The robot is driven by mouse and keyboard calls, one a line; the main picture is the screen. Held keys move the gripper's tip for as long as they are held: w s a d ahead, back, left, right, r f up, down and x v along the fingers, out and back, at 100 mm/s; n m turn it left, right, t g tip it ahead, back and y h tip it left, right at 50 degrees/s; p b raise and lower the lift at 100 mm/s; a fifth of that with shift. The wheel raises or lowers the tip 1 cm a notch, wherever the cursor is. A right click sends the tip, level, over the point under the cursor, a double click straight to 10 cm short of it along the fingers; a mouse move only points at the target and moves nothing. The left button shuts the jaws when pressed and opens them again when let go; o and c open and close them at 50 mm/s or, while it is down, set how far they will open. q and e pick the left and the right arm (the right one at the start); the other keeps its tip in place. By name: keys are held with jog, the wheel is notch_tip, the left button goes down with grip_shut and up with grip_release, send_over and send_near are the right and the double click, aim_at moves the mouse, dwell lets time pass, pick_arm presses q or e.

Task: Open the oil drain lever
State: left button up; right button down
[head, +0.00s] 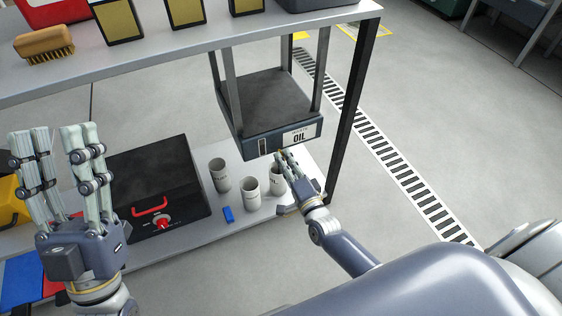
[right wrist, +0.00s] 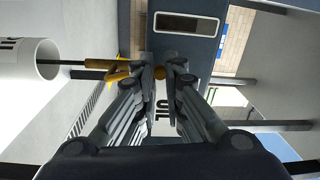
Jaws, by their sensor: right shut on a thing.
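The dark oil tank (head: 262,100) hangs below the upper shelf in the head view, with a white OIL label (head: 299,137) on its front. My right gripper (head: 284,157) is just below that front. In the right wrist view a yellow lever (right wrist: 118,77) runs in from the left to between the fingertips of my right gripper (right wrist: 165,74), which are shut on it. The tank's front (right wrist: 185,45) is right behind the fingertips. In the head view the lever is hidden by the hand. My left gripper (head: 57,145) is at the left, fingers raised and apart, empty.
White cylinders (head: 220,176) stand on the lower shelf beside a small blue block (head: 228,214). A black box (head: 160,180) with a red handle is left of them. A brush (head: 45,45) lies on the upper shelf (head: 200,30). A dark post (head: 352,95) stands right of the tank.

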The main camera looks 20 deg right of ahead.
jog(key=shift+d+m, duration=0.5)
jog(key=shift+m, duration=0.4)
jog(key=c, duration=1.6)
grip_release()
jog(key=shift+r, duration=0.1)
jog(key=shift+s, duration=0.1)
jog(key=s, duration=1.1)
jog(key=shift+s+d+f, duration=0.3)
jog(key=shift+s+f, duration=0.1)
